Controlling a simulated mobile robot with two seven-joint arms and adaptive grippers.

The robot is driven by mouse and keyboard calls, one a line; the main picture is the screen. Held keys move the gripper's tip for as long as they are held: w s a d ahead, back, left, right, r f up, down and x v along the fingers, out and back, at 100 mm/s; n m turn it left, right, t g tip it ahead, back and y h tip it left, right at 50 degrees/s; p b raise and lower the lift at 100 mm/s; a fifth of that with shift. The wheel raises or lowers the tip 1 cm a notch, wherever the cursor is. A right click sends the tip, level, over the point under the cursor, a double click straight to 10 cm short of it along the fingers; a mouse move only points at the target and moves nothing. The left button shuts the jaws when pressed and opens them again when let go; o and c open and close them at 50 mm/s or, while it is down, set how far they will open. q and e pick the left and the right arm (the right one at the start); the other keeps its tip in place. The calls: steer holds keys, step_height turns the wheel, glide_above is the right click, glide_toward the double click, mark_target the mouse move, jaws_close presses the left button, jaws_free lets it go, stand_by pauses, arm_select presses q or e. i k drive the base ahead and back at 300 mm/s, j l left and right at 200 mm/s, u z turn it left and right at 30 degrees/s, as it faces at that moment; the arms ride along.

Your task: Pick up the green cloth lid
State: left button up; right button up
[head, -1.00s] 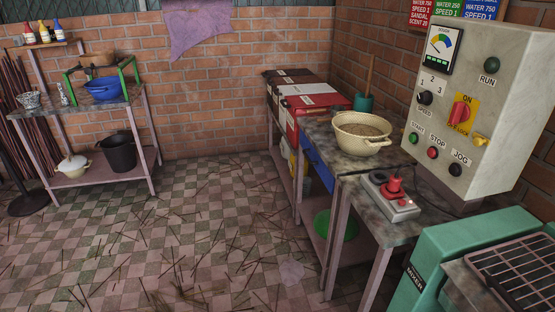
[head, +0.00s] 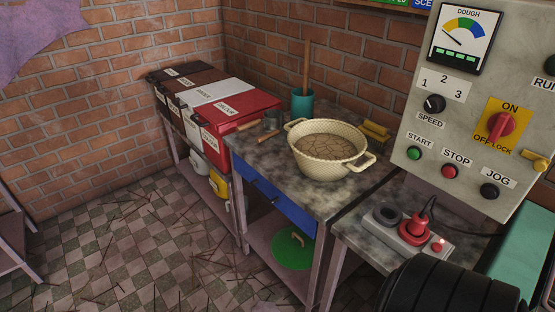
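A round green lid (head: 292,254) with a small tan handle (head: 298,238) is on the lower shelf of the table with the blue drawer. The shelf's table top is above it, and a table leg stands to its right. I cannot tell whether it lies on something or is made of cloth. Neither of my grippers shows. A black ribbed part at the lower right edge seems to be part of my own arm.
A cream basin (head: 328,147) stands on the table top above the blue drawer (head: 278,201). A power strip (head: 417,234) with a red plug lies on the nearer table. A control panel (head: 475,115) fills the right. Labelled bins (head: 233,122) stand behind. The tiled floor at left is mostly clear, with scattered sticks.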

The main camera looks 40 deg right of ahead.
mark_target(293, 249)
steer(key=i+j, duration=0.1)
steer(key=i, duration=1.55)
steer(key=i+z, duration=0.1)
steer(key=z, duration=0.35)
steer(key=i+z, duration=0.1)
steer(key=z, duration=0.3)
steer(key=i+z, duration=0.1)
steer(key=z, duration=0.35)
steer(key=j+z, duration=0.1)
steer(key=z, duration=0.35)
steer(key=i, duration=0.05)
